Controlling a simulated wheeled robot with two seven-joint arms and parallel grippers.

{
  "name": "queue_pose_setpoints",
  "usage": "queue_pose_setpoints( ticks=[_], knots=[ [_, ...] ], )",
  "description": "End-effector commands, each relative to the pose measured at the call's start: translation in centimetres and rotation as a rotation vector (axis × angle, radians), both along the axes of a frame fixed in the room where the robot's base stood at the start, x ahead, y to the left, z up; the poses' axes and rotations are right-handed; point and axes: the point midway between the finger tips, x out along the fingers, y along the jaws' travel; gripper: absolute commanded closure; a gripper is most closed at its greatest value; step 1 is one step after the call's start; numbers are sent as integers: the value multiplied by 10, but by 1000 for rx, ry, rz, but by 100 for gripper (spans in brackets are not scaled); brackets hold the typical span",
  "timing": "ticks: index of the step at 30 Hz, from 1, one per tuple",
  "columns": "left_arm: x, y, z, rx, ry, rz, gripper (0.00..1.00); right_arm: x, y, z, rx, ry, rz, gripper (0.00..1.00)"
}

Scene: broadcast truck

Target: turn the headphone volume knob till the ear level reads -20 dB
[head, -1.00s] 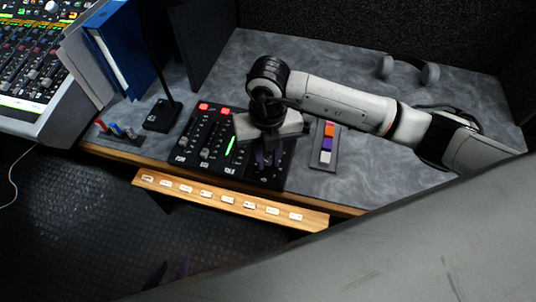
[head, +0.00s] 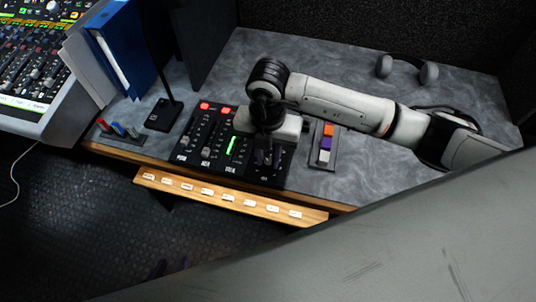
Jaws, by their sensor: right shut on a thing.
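The black control panel (head: 213,165) lies at the front of the grey desk, with red-lit buttons along its top and fader slots. A green level bar (head: 232,145) is lit on it; its numbers are too small to read. My right gripper (head: 268,160) points down over the panel's right part and is shut on the volume knob, which its fingers and body hide.
A strip of orange, purple and white blocks (head: 326,145) is right of the panel. Headphones (head: 407,68) lie at the back right. A lamp base (head: 163,115), blue binder (head: 127,45) and mixing console (head: 30,70) are left. A wooden ledge with labels (head: 230,197) runs along the front.

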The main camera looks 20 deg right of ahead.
Motion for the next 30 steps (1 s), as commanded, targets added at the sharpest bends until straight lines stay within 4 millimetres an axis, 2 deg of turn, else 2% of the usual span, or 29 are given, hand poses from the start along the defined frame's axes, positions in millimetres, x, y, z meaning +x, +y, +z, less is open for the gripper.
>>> queue_pose_setpoints(
  ticks=[7,8,11,22,26,30],
  knots=[
    [0,0,0,1,0,-1,62,2,0,2,0,-5,-1,100],
    [0,0,0,1,0,-1,62,2,0,2,0,-5,-1,77],
    [0,0,0,1,0,-1,62,1,0,1,0,-4,0,62],
    [1,0,0,1,-1,-1,62,1,0,6,1,-4,1,62],
    [1,0,0,0,-1,-2,62,2,0,25,2,-6,1,62],
    [1,0,0,0,-1,-2,62,2,0,54,2,-8,1,62]
  ],
)
